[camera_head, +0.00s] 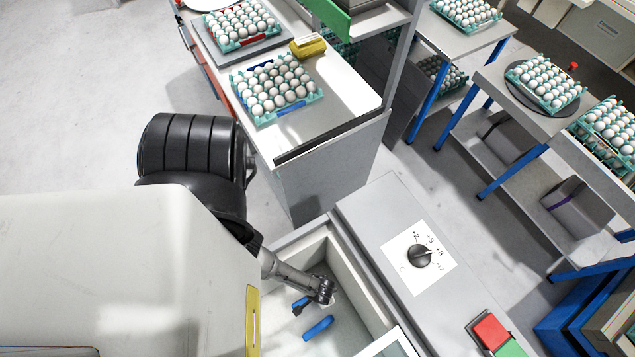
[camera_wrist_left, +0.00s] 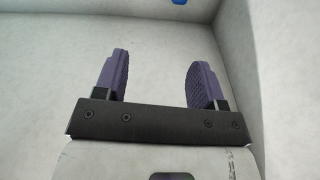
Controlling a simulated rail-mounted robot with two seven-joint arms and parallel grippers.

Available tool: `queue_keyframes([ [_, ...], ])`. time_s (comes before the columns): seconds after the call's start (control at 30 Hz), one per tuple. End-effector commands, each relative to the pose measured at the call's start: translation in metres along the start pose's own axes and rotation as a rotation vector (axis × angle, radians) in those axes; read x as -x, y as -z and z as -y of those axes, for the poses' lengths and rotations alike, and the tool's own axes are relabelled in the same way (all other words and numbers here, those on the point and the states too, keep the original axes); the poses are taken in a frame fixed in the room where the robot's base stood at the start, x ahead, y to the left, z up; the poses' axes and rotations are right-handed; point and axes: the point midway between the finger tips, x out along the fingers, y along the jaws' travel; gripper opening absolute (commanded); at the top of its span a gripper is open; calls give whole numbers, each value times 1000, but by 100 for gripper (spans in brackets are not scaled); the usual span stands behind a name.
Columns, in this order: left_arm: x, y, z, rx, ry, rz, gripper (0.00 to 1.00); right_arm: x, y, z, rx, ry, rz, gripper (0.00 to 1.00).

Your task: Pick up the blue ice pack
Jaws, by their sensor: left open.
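A blue ice pack (camera_head: 318,328) lies on the floor of the white-walled chest (camera_head: 345,262) in the head view. A blue patch (camera_wrist_left: 179,2) shows at the top edge of the left wrist view, mostly cut off. My left gripper (camera_wrist_left: 157,62) is open, with its two purple fingers apart and nothing between them. In the head view my left arm reaches down into the chest, its wrist just above and beside the ice pack. A second small blue piece (camera_head: 299,303) shows beside the wrist; I cannot tell what it is. My right gripper is out of view.
The chest's walls stand close around my left gripper. A grey panel with a dial (camera_head: 419,256) and red button (camera_head: 490,331) borders it on the right. Behind it, a counter (camera_head: 345,95) holds egg trays (camera_head: 277,88) and a yellow object (camera_head: 308,47).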

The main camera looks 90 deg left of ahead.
Motion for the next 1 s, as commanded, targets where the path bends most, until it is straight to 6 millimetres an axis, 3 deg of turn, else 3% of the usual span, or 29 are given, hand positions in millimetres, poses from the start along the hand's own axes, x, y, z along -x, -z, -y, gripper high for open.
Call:
queue_keyframes([
  [0.03, -27, -12, 3, 16, 7, 15, 64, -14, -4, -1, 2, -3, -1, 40],
  [0.2, -68, -41, 16, 66, 23, 41, 64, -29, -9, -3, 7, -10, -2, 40],
  [0.47, -95, -62, 29, 103, 35, 60, 64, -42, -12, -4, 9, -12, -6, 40],
  [0.8, -148, -67, 32, 106, 35, 61, 64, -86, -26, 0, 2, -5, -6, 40],
  [1.0, -168, -69, 33, 106, 36, 61, 64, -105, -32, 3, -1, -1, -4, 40],
])
